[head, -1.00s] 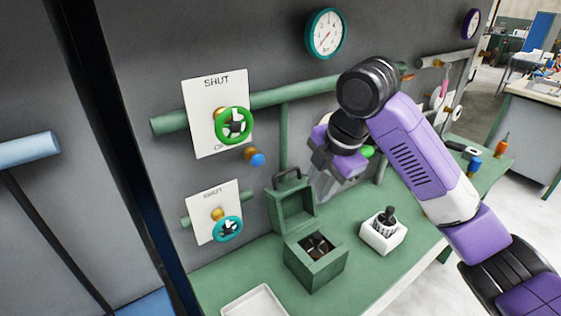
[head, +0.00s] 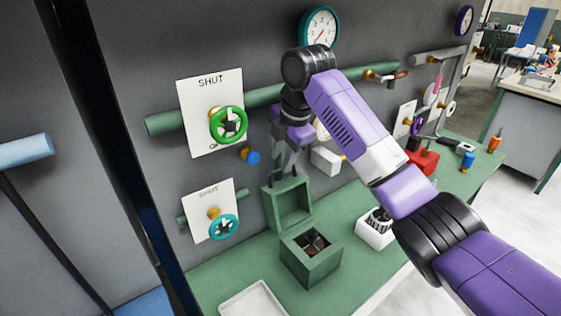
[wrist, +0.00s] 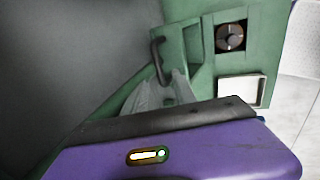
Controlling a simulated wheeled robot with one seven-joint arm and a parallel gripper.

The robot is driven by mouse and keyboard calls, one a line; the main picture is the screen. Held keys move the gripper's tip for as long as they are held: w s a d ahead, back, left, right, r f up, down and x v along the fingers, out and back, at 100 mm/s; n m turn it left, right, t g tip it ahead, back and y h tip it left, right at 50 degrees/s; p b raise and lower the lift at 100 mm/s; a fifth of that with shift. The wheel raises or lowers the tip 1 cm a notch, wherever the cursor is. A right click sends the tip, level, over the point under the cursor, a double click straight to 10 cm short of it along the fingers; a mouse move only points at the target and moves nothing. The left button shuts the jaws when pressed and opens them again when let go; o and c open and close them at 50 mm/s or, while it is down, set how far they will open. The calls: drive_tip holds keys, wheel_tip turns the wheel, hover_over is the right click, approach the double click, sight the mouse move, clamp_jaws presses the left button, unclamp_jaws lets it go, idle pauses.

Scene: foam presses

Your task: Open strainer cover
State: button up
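The green strainer box (head: 311,262) stands on the green bench, its top open with a dark round part inside. Its cover (head: 288,206) stands up at the back edge, tilted back towards the wall, with a dark handle on its top edge. In the wrist view the box (wrist: 250,60), the cover (wrist: 194,45) and the handle (wrist: 158,60) show above my gripper. My gripper (head: 284,172) points down at the handle. Its pale fingers (wrist: 168,88) look apart, close to the handle and partly hiding it in the head view; contact cannot be told.
A green valve wheel (head: 228,125) and a teal one (head: 223,227) are on the wall at left, with a blue knob (head: 253,157). A white tray (head: 253,300) lies in front of the box. A white holder (head: 374,232) stands right of it, partly behind my arm.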

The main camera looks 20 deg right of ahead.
sight(279, 170)
drive_tip(key=shift+x, duration=1.55)
clamp_jaws()
